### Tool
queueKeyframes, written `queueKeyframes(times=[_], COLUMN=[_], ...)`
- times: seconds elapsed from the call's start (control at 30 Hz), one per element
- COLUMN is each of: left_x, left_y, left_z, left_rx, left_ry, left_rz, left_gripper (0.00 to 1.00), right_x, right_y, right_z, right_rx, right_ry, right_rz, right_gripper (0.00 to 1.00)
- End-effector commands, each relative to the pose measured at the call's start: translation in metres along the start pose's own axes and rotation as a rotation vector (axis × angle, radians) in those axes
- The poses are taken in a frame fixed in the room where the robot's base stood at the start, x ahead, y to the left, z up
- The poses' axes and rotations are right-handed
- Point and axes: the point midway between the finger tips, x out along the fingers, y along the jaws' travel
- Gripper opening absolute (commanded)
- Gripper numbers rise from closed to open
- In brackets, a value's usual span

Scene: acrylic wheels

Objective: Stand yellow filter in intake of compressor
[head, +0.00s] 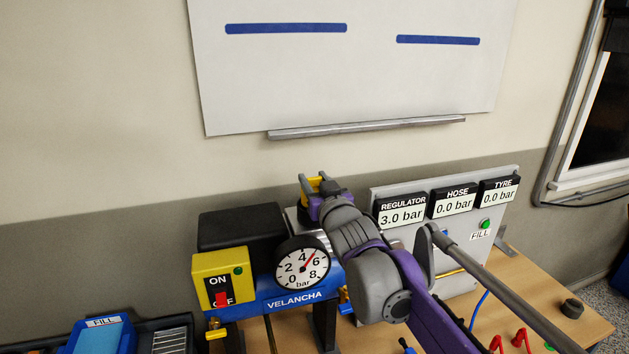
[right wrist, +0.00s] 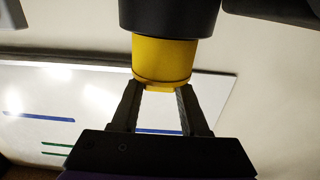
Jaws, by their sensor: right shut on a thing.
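The compressor (head: 268,303) stands at the lower middle of the head view, with a blue tank, a black housing and a round gauge. My right gripper (head: 314,187) is above and behind the gauge, shut on the yellow filter. Only a little yellow shows between its fingers there. In the right wrist view, the fingers (right wrist: 159,105) grip the end of the yellow filter (right wrist: 164,58). The filter's other end meets a black cylinder (right wrist: 170,17), in line with it, which looks like the intake. How deep it sits is hidden. My left gripper is out of view.
A grey panel (head: 449,257) with regulator, hose and tyre displays stands right of the compressor, close to my right arm. A dark ring (head: 572,308) lies on the bench (head: 545,300). A whiteboard hangs behind.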

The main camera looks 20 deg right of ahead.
Motion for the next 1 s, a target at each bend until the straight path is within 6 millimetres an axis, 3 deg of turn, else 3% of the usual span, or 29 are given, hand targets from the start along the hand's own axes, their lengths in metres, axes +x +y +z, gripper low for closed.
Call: queueKeyframes(times=[1.0], left_x=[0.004], left_y=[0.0], left_z=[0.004], left_rx=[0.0], left_ry=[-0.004], left_rz=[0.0], left_gripper=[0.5], right_x=[0.0], right_y=[0.0], right_z=[0.012], right_rx=[0.0], right_ry=[-0.001], right_rz=[0.0], right_gripper=[0.0])
